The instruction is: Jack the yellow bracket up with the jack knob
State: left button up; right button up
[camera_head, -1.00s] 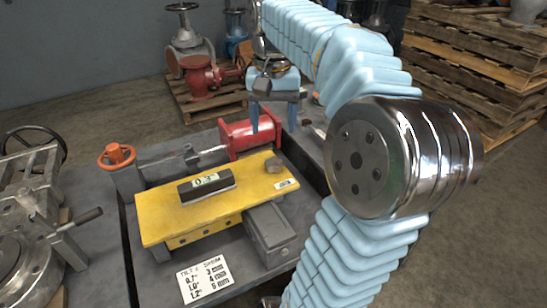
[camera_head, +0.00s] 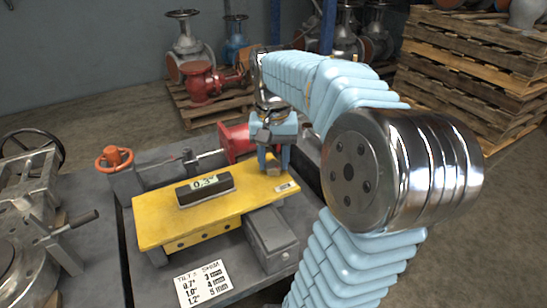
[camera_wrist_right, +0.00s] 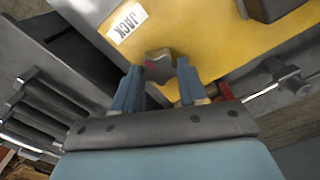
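The yellow bracket (camera_head: 160,222) is a flat plate on the grey bench, with a black level block (camera_head: 205,190) reading about 0.5 on it. The small grey-brown jack knob (camera_head: 273,167) sits at its far right corner, beside a white label (camera_head: 288,187). In the right wrist view the label (camera_wrist_right: 128,20) reads JACK. My right gripper (camera_head: 274,163) is over that corner. The wrist view shows its two blue fingers (camera_wrist_right: 161,78) spread apart, with the knob (camera_wrist_right: 159,63) between and just beyond their tips. Contact with the knob cannot be told. My left gripper is not in view.
An orange handwheel (camera_head: 115,158) is at the left and a grey block (camera_head: 270,238) at the front right. A tilt and shim card (camera_head: 203,284) lies in front.

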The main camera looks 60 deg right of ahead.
jog(key=c, duration=0.5)
jog(key=shift+c, duration=0.2)
jog(key=shift+m, duration=0.5)
jog(key=shift+s+m+p, duration=0.1)
jog(key=shift+m+p, duration=0.3)
jog(key=shift+m, duration=0.6)
jog(key=m, duration=0.3)
jog(key=shift+m, duration=0.3)
jog(key=m+p, duration=0.1)
jog(key=m, duration=0.4)
jog(key=shift+s, duration=0.2)
jog(key=m, duration=0.5)
jog(key=shift+s+a+m, duration=0.1)
jog(key=shift+a+m, duration=0.05)
jog(key=shift+m, duration=0.25)
jog(key=shift+f, duration=0.1)
